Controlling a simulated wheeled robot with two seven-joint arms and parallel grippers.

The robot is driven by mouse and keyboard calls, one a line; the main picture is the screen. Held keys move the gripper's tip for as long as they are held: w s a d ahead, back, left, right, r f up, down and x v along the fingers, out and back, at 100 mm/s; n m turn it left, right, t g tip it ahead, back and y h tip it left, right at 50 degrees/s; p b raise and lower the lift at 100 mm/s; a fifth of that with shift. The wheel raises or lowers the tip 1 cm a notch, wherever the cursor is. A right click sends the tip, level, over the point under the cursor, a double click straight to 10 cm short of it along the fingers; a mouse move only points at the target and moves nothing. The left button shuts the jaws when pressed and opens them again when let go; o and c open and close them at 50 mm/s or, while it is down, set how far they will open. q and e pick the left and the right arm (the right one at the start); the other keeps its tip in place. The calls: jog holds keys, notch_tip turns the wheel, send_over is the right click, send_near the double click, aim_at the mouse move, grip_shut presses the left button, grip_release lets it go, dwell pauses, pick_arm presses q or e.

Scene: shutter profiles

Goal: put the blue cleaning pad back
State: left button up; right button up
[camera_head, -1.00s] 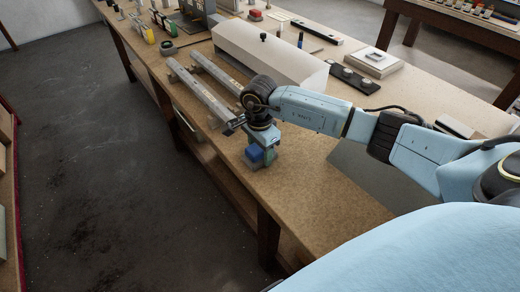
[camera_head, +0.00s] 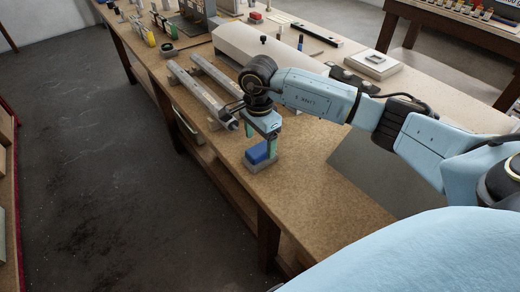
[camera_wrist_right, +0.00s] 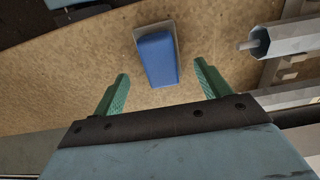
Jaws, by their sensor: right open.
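The blue cleaning pad (camera_head: 261,152) lies flat on a shallow grey holder (camera_head: 263,164) near the front edge of the wooden bench. In the right wrist view the pad (camera_wrist_right: 158,60) shows whole, with the holder's grey rim (camera_wrist_right: 151,27) around its far end. My right gripper (camera_head: 262,139) is above the pad, pointing down, open and empty. Its two green fingers (camera_wrist_right: 162,76) are spread wide, one on each side of the pad's near end, apart from it. My left gripper is not in view.
Two metal profiles (camera_head: 203,95) lie on supports left of my right gripper. A long pale cover (camera_head: 268,58) stands behind. A grey plate (camera_head: 362,180) lies to the right. The bench surface (camera_head: 300,205) in front is clear.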

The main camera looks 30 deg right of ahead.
aim_at(259, 149)
notch_tip(259, 149, up, 7)
jog(key=shift+f, duration=0.15)
dwell(0.5)
